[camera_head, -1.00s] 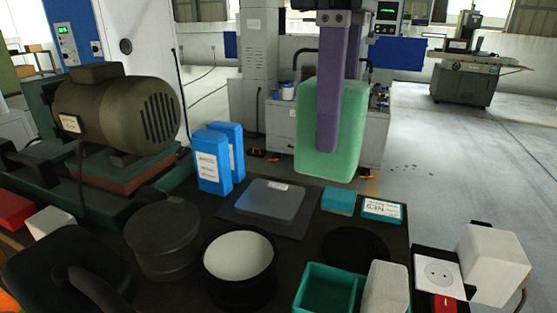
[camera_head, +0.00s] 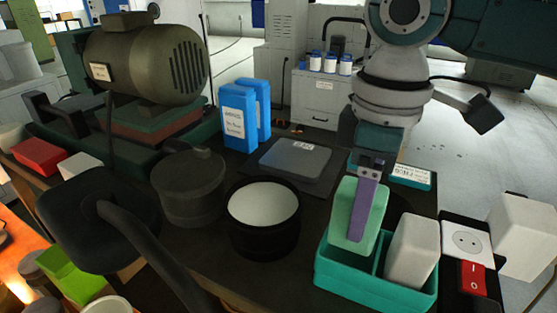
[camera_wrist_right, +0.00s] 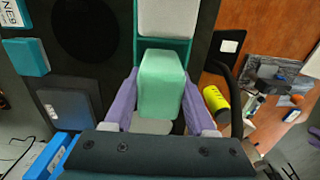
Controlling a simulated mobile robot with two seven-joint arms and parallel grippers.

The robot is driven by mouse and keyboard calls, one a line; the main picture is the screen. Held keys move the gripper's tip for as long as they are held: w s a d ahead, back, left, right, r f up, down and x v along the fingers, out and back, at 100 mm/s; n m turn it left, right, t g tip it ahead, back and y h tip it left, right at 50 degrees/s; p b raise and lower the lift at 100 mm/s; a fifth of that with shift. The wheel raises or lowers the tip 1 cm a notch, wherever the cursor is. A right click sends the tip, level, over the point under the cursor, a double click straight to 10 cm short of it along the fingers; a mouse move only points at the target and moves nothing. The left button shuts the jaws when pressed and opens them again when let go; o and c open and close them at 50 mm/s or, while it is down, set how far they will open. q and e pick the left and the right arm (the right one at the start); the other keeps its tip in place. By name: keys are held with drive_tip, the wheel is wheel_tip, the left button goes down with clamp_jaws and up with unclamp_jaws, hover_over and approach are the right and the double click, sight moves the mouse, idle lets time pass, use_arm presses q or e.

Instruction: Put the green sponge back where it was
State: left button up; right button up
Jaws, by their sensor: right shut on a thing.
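The green sponge (camera_head: 346,214) is a pale green block, held upright between the purple fingers of my right gripper (camera_head: 357,230). In the right wrist view the sponge (camera_wrist_right: 160,86) sits between both fingers. The teal tray (camera_head: 362,284) has two compartments. The sponge is at its left compartment, with its lower end at or just inside the rim; I cannot tell whether it touches the floor. A white block (camera_head: 411,250) stands in the right compartment. My left gripper does not show.
A black round container with a white top (camera_head: 263,204) stands left of the tray. A socket plate (camera_head: 466,242) and a red switch (camera_head: 472,279) lie to its right. A grey scale (camera_head: 295,159) and blue boxes (camera_head: 239,118) are behind. A dark curved arm (camera_head: 150,250) crosses the front left.

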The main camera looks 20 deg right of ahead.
drive_tip(key=shift+f, duration=1.55)
drive_tip(key=shift+f, duration=0.15)
drive_tip(key=o, duration=1.3)
wheel_tip(320, 180, up, 12)
drive_tip(key=shift+r, duration=0.2)
